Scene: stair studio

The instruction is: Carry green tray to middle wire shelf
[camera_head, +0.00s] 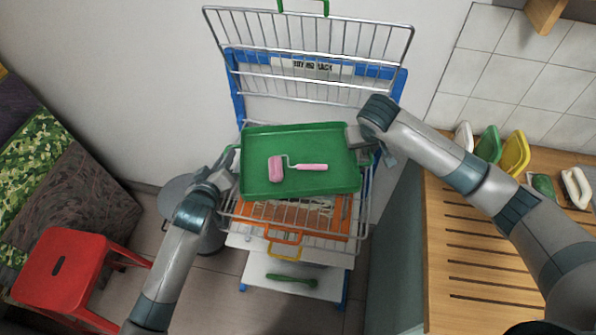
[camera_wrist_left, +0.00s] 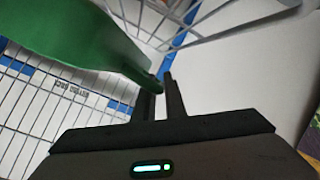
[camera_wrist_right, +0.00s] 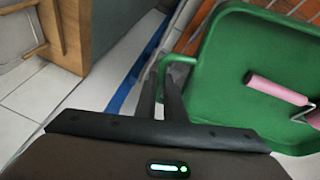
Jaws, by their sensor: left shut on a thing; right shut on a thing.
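The green tray (camera_head: 330,184) is held between my two grippers, above a wire shelf of the rack. A pink paint roller (camera_head: 297,167) lies on it. My left gripper (camera_head: 230,165) is shut on the tray's left edge; in the left wrist view the tray (camera_wrist_left: 75,30) reaches the fingertips (camera_wrist_left: 162,85). My right gripper (camera_head: 357,138) is shut on the tray's right edge; in the right wrist view the fingers (camera_wrist_right: 170,75) meet the rim of the tray (camera_wrist_right: 225,80). The wire shelf (camera_head: 300,240) below is partly hidden by the tray.
The blue-framed rack (camera_head: 236,95) has an upper wire shelf (camera_head: 310,50) behind the tray and an orange item (camera_head: 255,220) below it. A low white shelf holds a green tool (camera_head: 291,281). A red stool (camera_head: 62,266) stands left, a wooden counter (camera_head: 450,240) right.

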